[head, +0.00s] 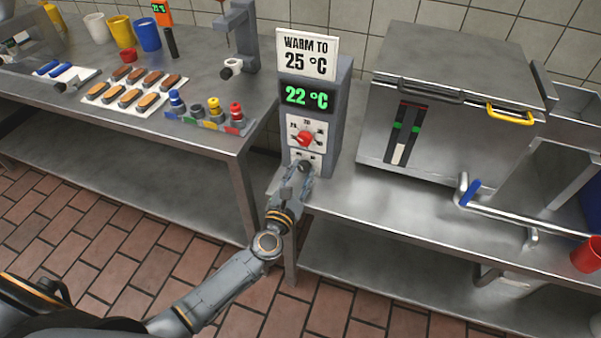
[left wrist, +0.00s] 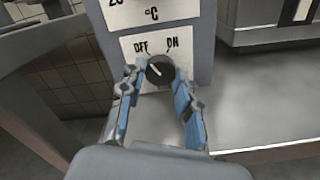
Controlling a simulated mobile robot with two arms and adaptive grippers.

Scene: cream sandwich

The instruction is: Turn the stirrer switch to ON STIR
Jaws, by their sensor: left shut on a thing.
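The grey control box (head: 342,110) stands on the steel counter with a sign "WARM TO 25 °C", a green display reading 22 °C and a red dial (head: 305,139). Below the dial is a small black knob; in the left wrist view this black knob (left wrist: 159,70) sits on a white plate (left wrist: 187,46) marked OFF and ON. Its white pointer line leans up and left, to the OFF side. My left gripper (head: 300,179) is at the knob, and its fingers (left wrist: 158,92) are shut on it from both sides. My right gripper is not in view.
A large steel vat (head: 450,100) with a yellow handle (head: 510,113) stands to the right. A pipe with a blue lever (head: 471,193) runs in front of it. On the left table are a tray of biscuits (head: 122,110), coloured-top bottles and cups.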

